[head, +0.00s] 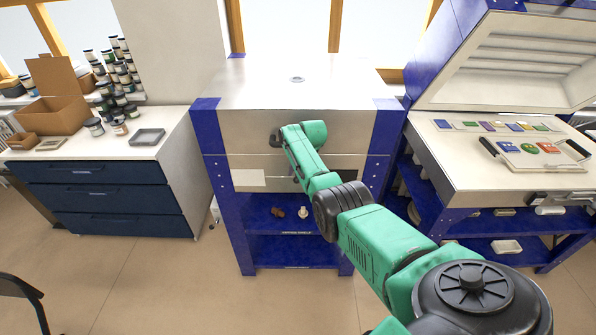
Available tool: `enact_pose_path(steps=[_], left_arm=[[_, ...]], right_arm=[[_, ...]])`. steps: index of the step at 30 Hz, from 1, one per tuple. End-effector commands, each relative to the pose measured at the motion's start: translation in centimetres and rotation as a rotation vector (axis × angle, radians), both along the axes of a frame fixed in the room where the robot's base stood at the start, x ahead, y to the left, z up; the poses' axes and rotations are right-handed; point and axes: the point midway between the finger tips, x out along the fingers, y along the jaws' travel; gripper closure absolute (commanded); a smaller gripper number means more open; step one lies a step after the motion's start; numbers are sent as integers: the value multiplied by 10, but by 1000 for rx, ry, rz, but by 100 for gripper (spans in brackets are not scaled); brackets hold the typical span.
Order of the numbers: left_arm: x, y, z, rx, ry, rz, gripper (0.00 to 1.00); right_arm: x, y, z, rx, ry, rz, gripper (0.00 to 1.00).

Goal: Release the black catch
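The closed kiln (232,125) stands in the middle of the head view, with a pale metal front, blue corner posts and a horizontal seam. My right arm comes in from the lower right, and its green wrist covers the middle of the kiln's front. A small dark part (275,138) shows just left of the wrist, against the upper front. I cannot tell whether it is the black catch or part of my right gripper. The fingers are hidden or too small to make out. My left gripper is not in view.
At right stands a second kiln with its lid (520,75) raised; glass pieces and a white tray (512,157) lie on its bed. At left, a blue drawer cabinet (100,200) holds jars and a cardboard box (52,112). Open floor lies in front.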

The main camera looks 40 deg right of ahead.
Motion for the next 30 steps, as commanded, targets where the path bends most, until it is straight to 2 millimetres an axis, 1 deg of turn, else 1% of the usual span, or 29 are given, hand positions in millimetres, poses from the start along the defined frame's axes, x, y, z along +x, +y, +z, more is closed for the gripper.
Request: enact_pose_path(steps=[5, 10, 14, 15, 17, 24, 27, 30], left_arm=[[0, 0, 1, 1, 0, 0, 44], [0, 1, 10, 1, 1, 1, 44], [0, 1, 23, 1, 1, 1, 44], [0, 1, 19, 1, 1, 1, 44], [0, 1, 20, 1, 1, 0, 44], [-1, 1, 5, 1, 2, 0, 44], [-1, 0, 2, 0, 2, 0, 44], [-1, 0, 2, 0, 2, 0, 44]], right_arm=[[1, -1, 3, -3, -4, -1, 58], [-2, 0, 16, -4, -8, 1, 58], [-11, 0, 38, -5, -8, 0, 58], [-13, 1, 43, -4, -10, 1, 58], [-19, 1, 56, -4, -9, 0, 58], [-44, 4, 113, -2, -7, -1, 58], [-49, 4, 128, -1, -4, 0, 58], [-53, 5, 135, -1, -2, 0, 58]])
